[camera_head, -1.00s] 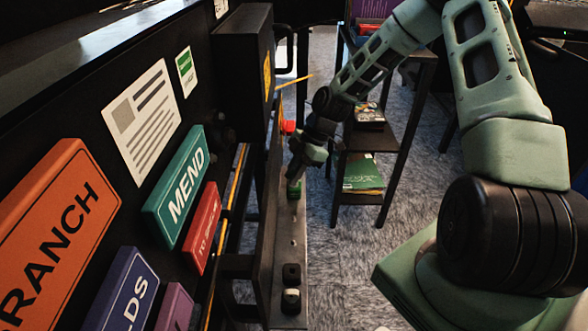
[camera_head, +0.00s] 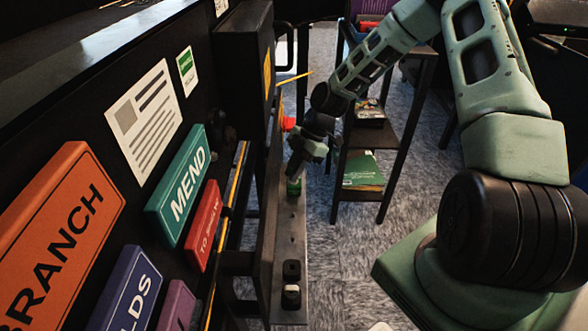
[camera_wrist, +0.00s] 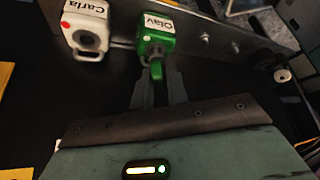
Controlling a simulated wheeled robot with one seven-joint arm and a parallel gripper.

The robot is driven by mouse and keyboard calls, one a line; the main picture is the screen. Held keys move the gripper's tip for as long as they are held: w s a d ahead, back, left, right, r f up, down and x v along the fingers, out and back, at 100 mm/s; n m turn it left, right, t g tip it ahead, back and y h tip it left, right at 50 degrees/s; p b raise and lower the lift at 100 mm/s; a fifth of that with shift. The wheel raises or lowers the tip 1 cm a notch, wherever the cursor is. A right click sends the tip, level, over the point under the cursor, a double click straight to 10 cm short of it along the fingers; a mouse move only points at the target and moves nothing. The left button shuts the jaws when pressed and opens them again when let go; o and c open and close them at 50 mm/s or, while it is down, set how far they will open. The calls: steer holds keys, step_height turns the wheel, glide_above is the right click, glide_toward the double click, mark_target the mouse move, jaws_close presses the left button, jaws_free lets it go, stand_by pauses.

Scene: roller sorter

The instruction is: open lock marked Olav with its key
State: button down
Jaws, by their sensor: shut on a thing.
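The green lock marked Olav (camera_wrist: 155,30) hangs on a metal bar, upper middle in the wrist view. My gripper (camera_wrist: 158,88) is directly in front of it, its two fingers shut on a green key (camera_wrist: 157,70). The key's far end meets the lock's face; how deep it sits in the lock is hidden. In the head view my gripper (camera_head: 294,172) is over the bar, with a green piece (camera_head: 293,187) showing at its tip.
A white lock marked Carla (camera_wrist: 86,28) hangs left of the green lock. The metal bar (camera_wrist: 220,42) bears several studs. In the head view, a signed black panel stands left of the bar (camera_head: 290,225), and a dark shelf (camera_head: 362,195) stands to the right.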

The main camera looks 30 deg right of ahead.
steer(key=shift+r+p, duration=2.1)
steer(key=shift+r, duration=0.35)
